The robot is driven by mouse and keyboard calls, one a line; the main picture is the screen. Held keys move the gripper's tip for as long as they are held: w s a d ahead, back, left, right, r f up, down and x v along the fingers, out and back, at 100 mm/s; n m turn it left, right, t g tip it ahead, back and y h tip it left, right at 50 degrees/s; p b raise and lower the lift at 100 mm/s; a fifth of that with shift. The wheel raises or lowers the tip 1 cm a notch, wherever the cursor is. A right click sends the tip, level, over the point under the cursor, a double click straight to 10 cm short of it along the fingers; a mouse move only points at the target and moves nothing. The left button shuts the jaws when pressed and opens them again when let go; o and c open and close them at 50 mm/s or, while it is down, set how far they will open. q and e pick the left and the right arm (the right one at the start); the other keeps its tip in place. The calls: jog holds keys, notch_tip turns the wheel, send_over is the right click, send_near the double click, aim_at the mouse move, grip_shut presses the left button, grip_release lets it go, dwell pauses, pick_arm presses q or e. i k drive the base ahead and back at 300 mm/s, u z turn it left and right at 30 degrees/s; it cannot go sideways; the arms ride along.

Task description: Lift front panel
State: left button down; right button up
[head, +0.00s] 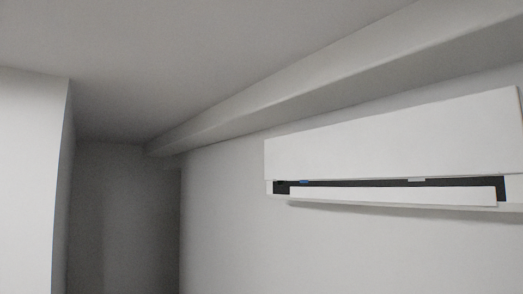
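A white wall-mounted ventilator unit hangs high on the wall at the right of the head view. Its broad white front panel (395,140) covers the upper part. A narrow white flap (390,196) sits under the gap. Neither of my grippers shows in this view, so nothing is seen touching the panel.
A long pale beam (300,85) runs along the top of the wall, just above the unit. A white wall or column (30,180) stands at the left, with a darker recess (125,215) beside it. The wall space below the unit is clear.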

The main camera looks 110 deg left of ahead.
aim_at(481, 133)
jog(key=u, duration=3.25)
jog(key=k, duration=0.5)
